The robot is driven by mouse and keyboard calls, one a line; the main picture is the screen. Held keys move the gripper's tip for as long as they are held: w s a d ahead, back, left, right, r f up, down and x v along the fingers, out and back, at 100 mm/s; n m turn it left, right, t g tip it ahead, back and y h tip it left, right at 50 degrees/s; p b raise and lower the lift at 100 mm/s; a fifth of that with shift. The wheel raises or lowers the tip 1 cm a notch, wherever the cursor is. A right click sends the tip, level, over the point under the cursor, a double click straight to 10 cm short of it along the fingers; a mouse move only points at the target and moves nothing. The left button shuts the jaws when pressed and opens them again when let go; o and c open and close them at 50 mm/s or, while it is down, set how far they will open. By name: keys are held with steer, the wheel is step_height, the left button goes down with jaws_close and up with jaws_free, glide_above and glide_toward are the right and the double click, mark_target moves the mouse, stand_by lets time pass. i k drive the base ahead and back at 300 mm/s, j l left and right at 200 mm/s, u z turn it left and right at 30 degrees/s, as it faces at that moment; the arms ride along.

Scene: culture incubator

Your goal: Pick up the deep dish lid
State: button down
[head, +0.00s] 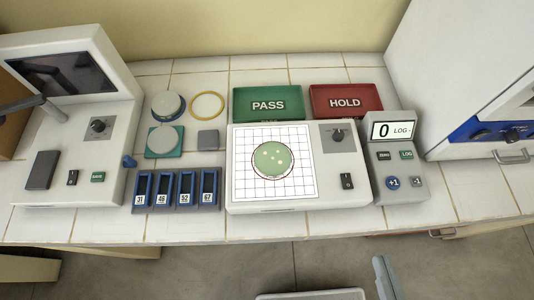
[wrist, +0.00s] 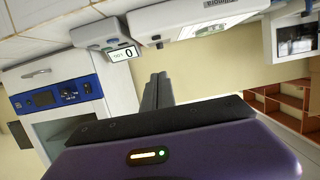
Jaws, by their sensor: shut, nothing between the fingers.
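In the head view, a round dish with a grey top and blue side (head: 167,106) stands at the back left of the bench. In front of it, a flat grey disc (head: 164,139) lies on a teal square pad (head: 150,154). I cannot tell for certain which of these round tops is the deep dish lid. My gripper (wrist: 158,90) shows in the wrist view with its dark fingers together and empty. It is away from both round pieces, and neither shows in the wrist view.
A yellow ring (head: 207,106) and a small grey block (head: 208,139) lie beside the round pieces. Numbered blue holders (head: 176,188) stand in front. A gridded plate device (head: 300,190) with a green dish (head: 271,160), PASS (head: 268,105) and HOLD (head: 345,101) trays, and a counter (head: 398,160) stand rightward.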

mark_target(164, 139)
steer(key=i+j, duration=0.25)
steer(key=i, duration=0.25)
steer(key=i+j+u, duration=0.1)
steer(key=i+j, duration=0.15)
steer(key=i, duration=0.3)
